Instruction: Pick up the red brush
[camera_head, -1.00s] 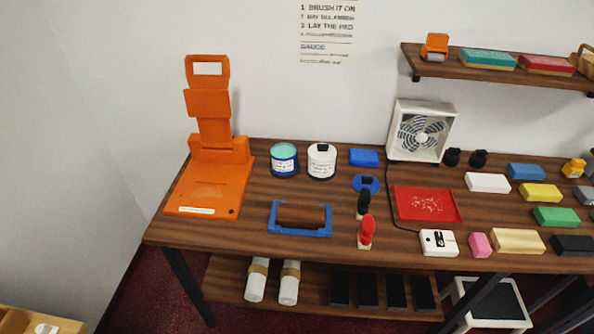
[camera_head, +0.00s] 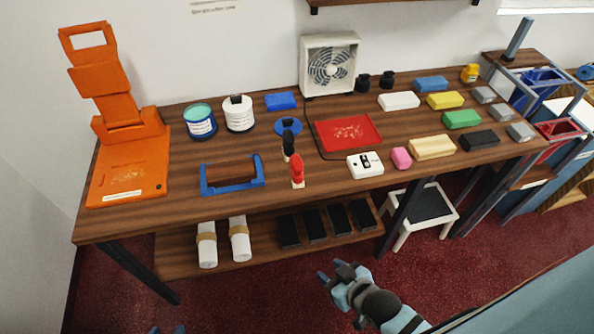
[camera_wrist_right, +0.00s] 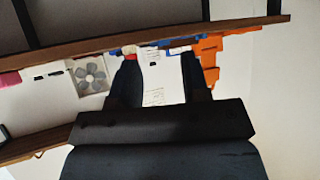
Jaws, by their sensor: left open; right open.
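The red brush (camera_head: 297,168) stands upright near the front edge of the wooden counter, red end up, with a pale lower end. A black brush (camera_head: 288,143) stands just behind it. My right gripper (camera_head: 334,277) is open and empty, in front of the counter and below its top, apart from the brush. Its two dark fingers also show apart in the right wrist view (camera_wrist_right: 160,78), where a small red thing, possibly the brush, is near the counter edge. Only the fingertips of my left gripper (camera_head: 167,329) show at the bottom edge; they are open and far from the brush.
A blue cradle (camera_head: 232,187) lies left of the brush, and a white box (camera_head: 365,165) and pink block (camera_head: 401,158) lie right. A red tray (camera_head: 347,132) is behind. The counter's front edge and lower shelf (camera_head: 270,251) face my right arm. A stool (camera_head: 427,207) stands below.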

